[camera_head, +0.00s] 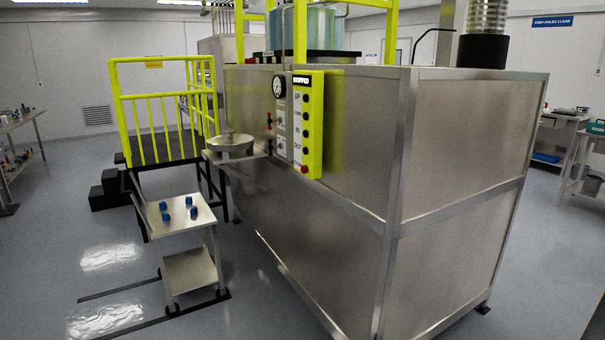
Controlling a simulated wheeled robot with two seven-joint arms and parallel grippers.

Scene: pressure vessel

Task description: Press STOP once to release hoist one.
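A small dark display (301,80) at the panel's top seems to read STOPPED. Neither of my grippers shows in the head view, and nothing touches the panel.
A round gauge (278,87) sits left of the panel. A round steel lid (230,142) lies on a stand below it. A steel cart (182,219) with several blue parts stands front left, before yellow railings (150,110). The floor at front left is mostly clear.

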